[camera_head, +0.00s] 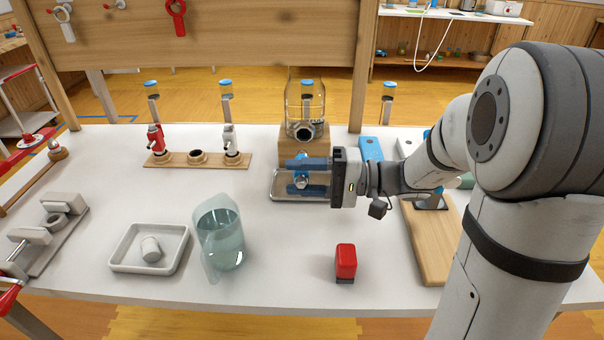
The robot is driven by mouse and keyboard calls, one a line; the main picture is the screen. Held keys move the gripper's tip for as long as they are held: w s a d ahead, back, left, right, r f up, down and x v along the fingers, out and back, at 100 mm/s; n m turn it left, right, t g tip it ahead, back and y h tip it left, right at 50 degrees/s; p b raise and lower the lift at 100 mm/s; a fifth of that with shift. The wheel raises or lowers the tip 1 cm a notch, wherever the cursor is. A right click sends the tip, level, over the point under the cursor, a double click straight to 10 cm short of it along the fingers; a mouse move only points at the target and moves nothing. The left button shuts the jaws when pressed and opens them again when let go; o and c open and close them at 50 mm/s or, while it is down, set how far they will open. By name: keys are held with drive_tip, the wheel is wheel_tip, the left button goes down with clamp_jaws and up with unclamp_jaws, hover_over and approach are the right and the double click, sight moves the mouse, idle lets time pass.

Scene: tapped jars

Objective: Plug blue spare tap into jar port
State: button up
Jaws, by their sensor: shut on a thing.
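A clear glass jar (293,103) stands on a wooden block (289,150) at the back centre of the table. Its round port (305,133), with a dark opening, faces me low on the jar. My gripper (296,177) reaches in from the right, its two dark blue fingers shut on the blue tap (301,181). The tap shows only partly between the fingers, as a pale metal and blue piece. It is in front of the jar and appears lower than the port, apart from it. Its plug end cannot be made out.
A metal tray (284,196) lies below the gripper. A rack (177,160) with red and white taps stands left. A water pitcher (222,240), a white tray (125,265) and a red block (345,262) are nearer. A wooden board (432,260) lies right.

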drive_tip(key=shift+w, duration=0.1)
drive_tip(key=shift+w+d+b, duration=0.2)
drive_tip(key=shift+w+b, duration=0.2)
drive_tip(key=shift+w, duration=2.55)
drive_tip(key=shift+w, duration=1.45)
drive_tip(key=o, duration=1.3)
drive_tip(key=shift+c, duration=0.2)
drive_tip(key=shift+c, duration=0.6)
drive_tip(key=shift+d, duration=0.25)
drive_tip(key=shift+d+b, duration=0.4)
drive_tip(key=shift+d, duration=0.75)
